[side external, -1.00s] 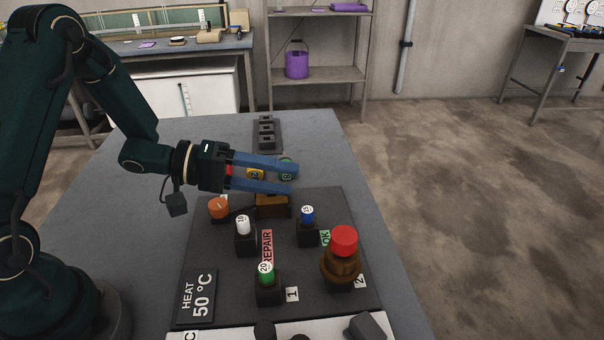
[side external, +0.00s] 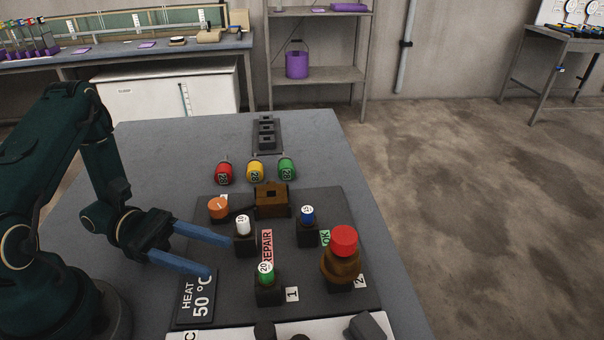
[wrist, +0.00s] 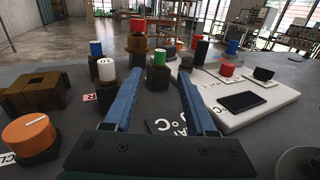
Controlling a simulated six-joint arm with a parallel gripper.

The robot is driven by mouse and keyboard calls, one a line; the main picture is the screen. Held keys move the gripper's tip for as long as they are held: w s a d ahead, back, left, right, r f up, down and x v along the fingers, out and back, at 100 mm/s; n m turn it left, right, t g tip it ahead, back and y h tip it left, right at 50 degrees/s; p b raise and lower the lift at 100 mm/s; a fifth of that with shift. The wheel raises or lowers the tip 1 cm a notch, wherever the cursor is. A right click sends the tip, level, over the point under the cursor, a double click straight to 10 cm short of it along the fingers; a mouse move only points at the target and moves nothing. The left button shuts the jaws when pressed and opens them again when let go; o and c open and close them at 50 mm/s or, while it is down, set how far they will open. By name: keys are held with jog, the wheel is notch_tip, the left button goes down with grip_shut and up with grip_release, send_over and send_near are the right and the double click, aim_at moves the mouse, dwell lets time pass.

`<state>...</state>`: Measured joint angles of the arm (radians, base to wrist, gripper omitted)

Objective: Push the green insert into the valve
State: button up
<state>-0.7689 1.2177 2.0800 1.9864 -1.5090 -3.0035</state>
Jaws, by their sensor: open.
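The green insert (side external: 287,169) lies on the table behind the board, right of a yellow insert (side external: 256,171) and a red insert (side external: 224,173). The likely valve, a brown block with a square hole (side external: 272,200), is at the board's back edge; it also shows at the left of the wrist view (wrist: 35,90). My gripper (side external: 219,258) is open and empty over the board's left part, near the white-capped post, well away from the green insert. In the wrist view its fingers (wrist: 159,80) are spread, with a green-capped post (wrist: 159,57) beyond them.
An orange knob (side external: 219,208) sits left of the block. Posts with white (side external: 243,224), blue (side external: 307,215) and green (side external: 265,272) caps and a tall brass piece with a red cap (side external: 344,242) stand on the board. A dark slotted rack (side external: 267,134) lies behind the inserts.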

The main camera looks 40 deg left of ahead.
aim_at(259, 270)
jog(key=shift+x, duration=4.85)
grip_shut()
